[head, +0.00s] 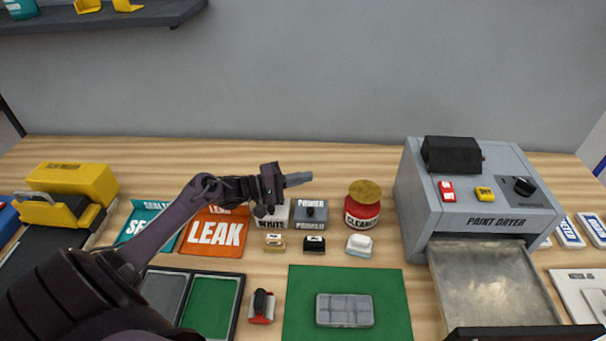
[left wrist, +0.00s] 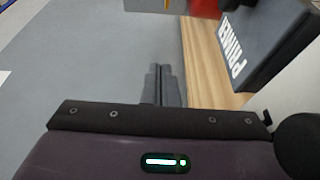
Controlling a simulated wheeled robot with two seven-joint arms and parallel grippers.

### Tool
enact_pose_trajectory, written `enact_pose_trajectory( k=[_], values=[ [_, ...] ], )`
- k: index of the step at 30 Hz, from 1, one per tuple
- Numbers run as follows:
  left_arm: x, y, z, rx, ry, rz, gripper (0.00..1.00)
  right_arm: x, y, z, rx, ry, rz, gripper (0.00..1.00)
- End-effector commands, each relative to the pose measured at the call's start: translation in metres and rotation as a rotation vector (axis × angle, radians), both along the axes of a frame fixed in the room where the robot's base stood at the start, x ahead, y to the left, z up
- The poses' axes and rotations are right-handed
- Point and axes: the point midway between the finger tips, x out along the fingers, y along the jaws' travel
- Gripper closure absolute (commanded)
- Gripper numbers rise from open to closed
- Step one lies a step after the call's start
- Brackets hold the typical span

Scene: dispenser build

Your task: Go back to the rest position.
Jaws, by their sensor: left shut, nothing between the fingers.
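My left gripper (head: 298,180) is shut and empty. In the head view it reaches in from the left and points right, above the white and primer boxes near the middle of the table. In the left wrist view its two fingers (left wrist: 165,85) lie side by side, with the dark primer box (left wrist: 255,45) to their right. My right gripper does not show in either view.
The primer box (head: 311,212) and a red cleaner jar (head: 363,205) stand close to my left gripper. A grey paint dryer (head: 475,195) stands at right. A green mat (head: 390,285) holds a grey tray (head: 344,310). A shelf (head: 100,18) hangs upper left.

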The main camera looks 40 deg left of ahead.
Motion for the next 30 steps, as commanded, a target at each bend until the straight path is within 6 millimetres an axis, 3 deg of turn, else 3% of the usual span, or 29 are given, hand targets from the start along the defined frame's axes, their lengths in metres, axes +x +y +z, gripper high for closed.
enact_pose_trajectory(
  k=[15, 30],
  values=[
    [-0.056, 0.045, -0.002, 0.003, 0.002, 0.000, 1.00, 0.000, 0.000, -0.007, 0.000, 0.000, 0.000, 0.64],
    [-0.060, 0.048, -0.001, 0.000, 0.000, 0.000, 1.00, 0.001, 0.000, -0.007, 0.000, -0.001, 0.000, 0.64]
  ],
)
